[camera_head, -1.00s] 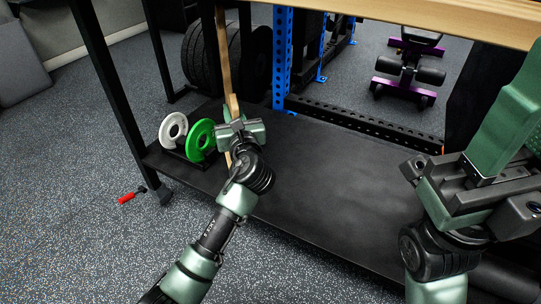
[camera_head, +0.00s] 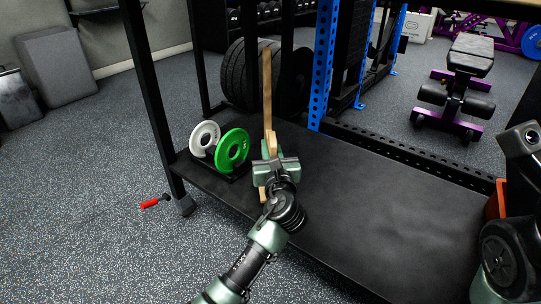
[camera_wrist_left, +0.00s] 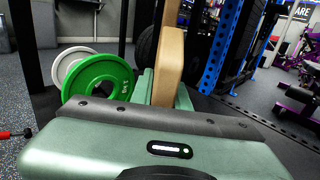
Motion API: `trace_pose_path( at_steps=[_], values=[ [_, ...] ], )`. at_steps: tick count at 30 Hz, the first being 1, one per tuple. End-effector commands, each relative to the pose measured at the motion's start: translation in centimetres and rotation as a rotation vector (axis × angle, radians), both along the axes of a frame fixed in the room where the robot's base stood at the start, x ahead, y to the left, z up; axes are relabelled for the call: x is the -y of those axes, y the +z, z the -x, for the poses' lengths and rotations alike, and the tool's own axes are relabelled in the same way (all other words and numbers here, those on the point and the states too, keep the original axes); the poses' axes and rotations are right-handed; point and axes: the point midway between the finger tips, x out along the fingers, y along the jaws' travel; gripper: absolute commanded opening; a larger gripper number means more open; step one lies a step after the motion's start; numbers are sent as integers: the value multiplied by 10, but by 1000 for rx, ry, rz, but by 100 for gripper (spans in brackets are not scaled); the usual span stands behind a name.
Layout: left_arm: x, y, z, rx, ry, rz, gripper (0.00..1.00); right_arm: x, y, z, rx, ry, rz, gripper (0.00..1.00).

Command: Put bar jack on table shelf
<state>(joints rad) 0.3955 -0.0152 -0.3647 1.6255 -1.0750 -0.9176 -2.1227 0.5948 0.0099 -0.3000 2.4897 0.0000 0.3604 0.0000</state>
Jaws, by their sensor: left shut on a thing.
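A long light-wood piece, which I take to be the bar jack (camera_head: 267,95), stands roughly upright over the black table shelf (camera_head: 370,215). My left gripper (camera_head: 273,160) is shut around its lower part. A short wooden end shows below the jaws. In the left wrist view the wood piece (camera_wrist_left: 168,65) rises between the green fingers (camera_wrist_left: 163,90). Whether its lower end touches the shelf is hard to tell. Part of my right arm shows at the right edge, but its gripper cannot be seen.
A green plate (camera_head: 232,149) and a white plate (camera_head: 204,138) stand on the shelf left of my left gripper. A black table leg (camera_head: 150,95) rises at the left. A red-handled object (camera_head: 152,202) lies on the floor. The shelf's middle is clear.

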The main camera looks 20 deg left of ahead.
Motion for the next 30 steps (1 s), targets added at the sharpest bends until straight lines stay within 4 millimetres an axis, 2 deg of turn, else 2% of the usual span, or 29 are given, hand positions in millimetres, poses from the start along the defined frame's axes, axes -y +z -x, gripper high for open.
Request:
trace_pose_path(
  at_steps=[13, 14, 15, 16, 26, 29, 30],
  values=[
    [0, -2, 0, 6, -1, -3, 0, 0, 2, 4, 11, 0, 1, 36],
    [0, -5, 0, 0, 0, -1, 25, 0, 1, 4, 10, 0, 1, 36],
    [0, -5, 0, 0, 0, -1, 36, 0, 1, 4, 10, 0, 1, 36],
    [0, -5, 0, 0, 0, -1, 38, 0, 1, 4, 10, 0, 1, 36],
    [0, -3, 0, 2, 0, 0, 38, 0, 0, 4, 10, 0, 1, 36],
    [4, -2, 8, -1, -1, -2, 38, 0, 7, 3, 11, 0, 0, 36],
    [6, -1, 13, -2, -1, -1, 38, 0, 4, -3, -9, 1, -1, 36]
  ],
)
